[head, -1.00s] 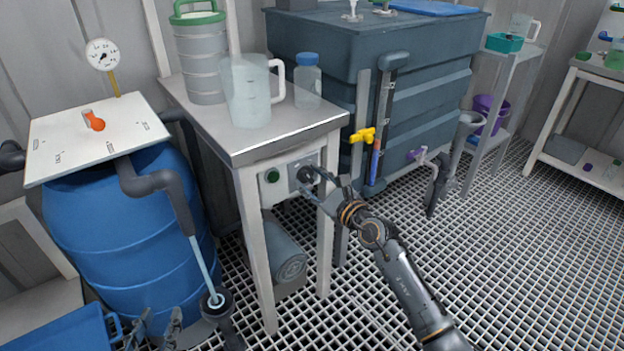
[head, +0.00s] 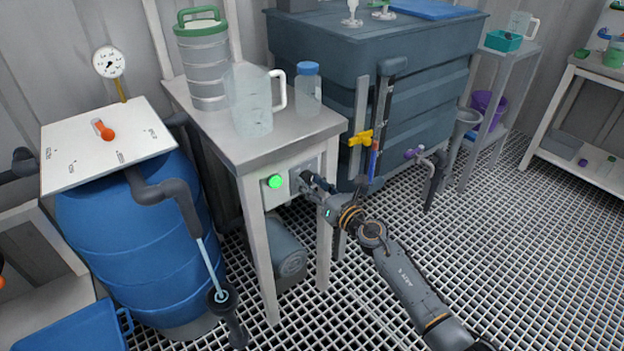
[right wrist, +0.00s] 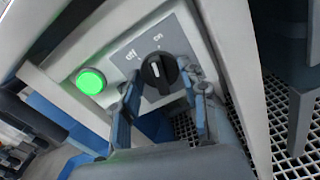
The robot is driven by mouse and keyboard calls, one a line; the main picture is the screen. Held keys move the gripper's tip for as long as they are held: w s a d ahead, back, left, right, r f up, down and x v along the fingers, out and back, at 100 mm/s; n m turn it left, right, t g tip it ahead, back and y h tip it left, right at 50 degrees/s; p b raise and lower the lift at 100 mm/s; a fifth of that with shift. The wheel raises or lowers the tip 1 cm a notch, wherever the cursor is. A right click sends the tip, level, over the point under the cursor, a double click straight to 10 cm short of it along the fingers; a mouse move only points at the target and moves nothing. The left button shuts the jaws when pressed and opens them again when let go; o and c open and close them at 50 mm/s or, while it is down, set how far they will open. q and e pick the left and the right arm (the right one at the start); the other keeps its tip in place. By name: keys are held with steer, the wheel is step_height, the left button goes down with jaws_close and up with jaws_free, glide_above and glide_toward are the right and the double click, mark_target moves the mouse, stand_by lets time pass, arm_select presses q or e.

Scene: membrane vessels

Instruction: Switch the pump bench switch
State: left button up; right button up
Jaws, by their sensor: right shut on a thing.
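The pump bench (head: 240,150) is a white-legged table with a control panel on its front. The panel carries a round lamp (head: 274,182), lit bright green; it also shows in the right wrist view (right wrist: 90,81). Beside the lamp is the black rotary switch (right wrist: 158,70) with a white mark and "off" and "on" labels. The mark points up, near the "on" side. My right gripper (head: 312,181) is at the panel, its fingers (right wrist: 163,90) on either side of the knob and shut on it. In the head view the gripper mostly hides the knob. My left gripper is out of view.
A clear jug (head: 252,105), a blue-capped bottle (head: 308,90) and a green-lidded container (head: 205,65) stand on the bench. A blue barrel (head: 135,240) is to the left. A dark tank (head: 435,95) with a yellow valve (head: 360,138) is to the right.

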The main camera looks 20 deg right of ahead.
steer(key=shift+r+m, duration=0.1)
steer(key=shift+m, duration=0.3)
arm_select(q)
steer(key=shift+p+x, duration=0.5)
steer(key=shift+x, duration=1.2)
arm_select(e)
steer(key=shift+m, duration=1.2)
steer(key=o, duration=1.2)
steer(key=shift+c, duration=0.2)
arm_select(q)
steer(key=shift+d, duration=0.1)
arm_select(e)
steer(key=v, duration=1.2)
